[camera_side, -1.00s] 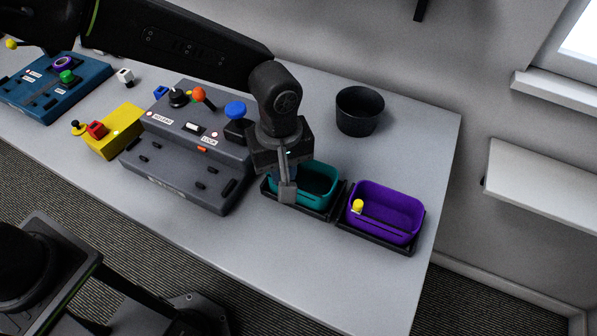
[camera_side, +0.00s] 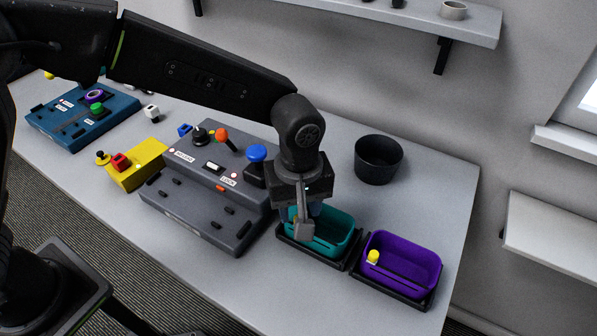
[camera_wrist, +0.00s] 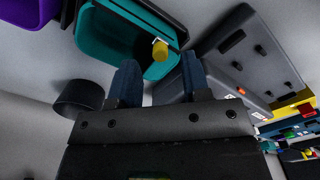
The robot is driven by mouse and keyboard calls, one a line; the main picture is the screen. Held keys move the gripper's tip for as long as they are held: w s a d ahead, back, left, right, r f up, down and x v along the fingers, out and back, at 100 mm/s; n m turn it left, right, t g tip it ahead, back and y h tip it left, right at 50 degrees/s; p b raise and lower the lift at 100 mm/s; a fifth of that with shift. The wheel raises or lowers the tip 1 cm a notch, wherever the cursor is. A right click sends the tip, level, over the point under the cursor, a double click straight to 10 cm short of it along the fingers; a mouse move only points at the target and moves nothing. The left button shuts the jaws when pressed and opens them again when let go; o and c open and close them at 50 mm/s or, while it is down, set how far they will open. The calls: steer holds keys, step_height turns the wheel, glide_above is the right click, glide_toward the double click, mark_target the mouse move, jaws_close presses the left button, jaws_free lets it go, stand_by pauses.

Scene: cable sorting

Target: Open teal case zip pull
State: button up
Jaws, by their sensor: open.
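The teal case (camera_side: 343,224) is an open-topped tub in a black tray, in the side view. It also shows at the top of the wrist view (camera_wrist: 103,37). Its yellow zip pull (camera_wrist: 160,49) is at the near end of the case in the wrist view; in the side view my gripper hides it. My gripper (camera_side: 304,234) points down over the left end of the teal case. In the wrist view its two blue fingers (camera_wrist: 161,68) are apart, with the pull showing in line with the gap. I see no contact with the pull.
A purple case (camera_side: 418,266) with its own yellow pull (camera_side: 373,257) stands close on the right. A grey control console (camera_side: 205,210) is close on the left. A black bowl (camera_side: 379,160) stands behind. A yellow box (camera_side: 136,166) and a blue panel (camera_side: 82,122) are farther left.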

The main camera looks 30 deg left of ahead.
step_height(320, 180, up, 11)
steer(key=shift+r, duration=0.15)
stand_by(0.5)
steer(key=s+a+r+m+t, duration=0.1)
steer(key=s+a+r+m, duration=0.15)
steer(key=a, duration=0.55)
steer(key=s+a+r+m+t, duration=0.2)
steer(key=s+a+r, duration=0.15)
steer(key=a, duration=0.45)
steer(key=s+a+f+m+t, duration=0.2)
steer(key=s+a+m, duration=0.2)
steer(key=s+a, duration=0.5)
steer(key=shift+a+f+t, duration=0.25)
steer(key=shift+f+t, duration=0.05)
steer(key=shift+f, duration=0.1)
